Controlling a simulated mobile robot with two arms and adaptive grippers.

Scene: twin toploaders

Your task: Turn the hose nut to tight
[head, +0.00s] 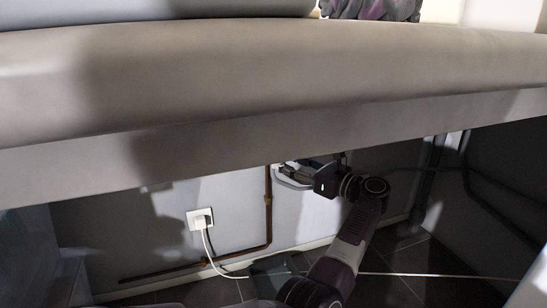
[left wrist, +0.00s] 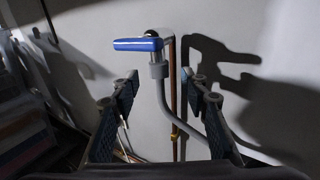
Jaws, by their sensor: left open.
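In the left wrist view a tap with a blue lever handle (left wrist: 138,44) stands out from the wall. Just below it is a grey hose nut (left wrist: 158,70), with a grey hose (left wrist: 168,108) curving down from it. My left gripper (left wrist: 160,95) is open, one finger on each side of the hose and a little below the nut in the picture. I cannot tell whether either finger touches anything. In the head view my left gripper (head: 292,175) is under the countertop near the wall, and the countertop hides the tap and nut. My right gripper is in neither view.
The countertop (head: 260,80) spans the head view above my arm. A white wall socket (head: 200,219) with a plugged-in white cable is at left. A copper pipe (head: 268,215) runs down the wall. Dark hoses (head: 470,180) hang at right. Dark floor tiles lie below.

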